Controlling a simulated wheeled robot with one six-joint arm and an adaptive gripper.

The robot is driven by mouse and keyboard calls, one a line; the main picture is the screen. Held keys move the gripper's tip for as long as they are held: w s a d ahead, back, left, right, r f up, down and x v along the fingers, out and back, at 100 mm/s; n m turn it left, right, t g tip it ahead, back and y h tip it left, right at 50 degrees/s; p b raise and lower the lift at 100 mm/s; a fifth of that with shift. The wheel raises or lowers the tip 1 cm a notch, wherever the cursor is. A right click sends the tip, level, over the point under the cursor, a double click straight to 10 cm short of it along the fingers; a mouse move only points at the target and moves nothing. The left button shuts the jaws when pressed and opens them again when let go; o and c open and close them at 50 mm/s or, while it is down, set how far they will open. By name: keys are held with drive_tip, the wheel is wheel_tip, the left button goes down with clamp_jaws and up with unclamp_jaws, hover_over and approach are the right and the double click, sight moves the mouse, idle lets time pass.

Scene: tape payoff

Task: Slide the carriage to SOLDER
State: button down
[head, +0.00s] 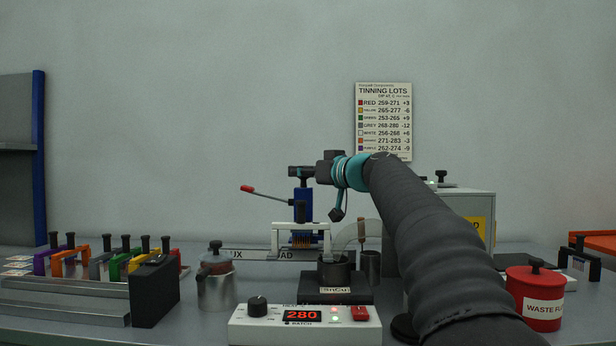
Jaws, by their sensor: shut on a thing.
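The carriage appears to be the blue upright (302,206) with a red-tipped lever (262,193) reaching left. A white frame (290,226) stands in front of its lower part, with coppery strands (300,240) inside. No SOLDER mark shows.
A dark pot (333,272) labelled SnCu stands in front of the frame's right end, behind a controller (304,326) reading 280. A metal jar (215,285) stands left. Coloured frames (70,262) line the far left. A red waste can (535,298) stands right.

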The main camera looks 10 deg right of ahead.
drive_tip(key=shift+a, duration=0.1)
drive_tip(key=c, duration=0.8)
unclamp_jaws()
drive_tip(key=v, duration=1.2)
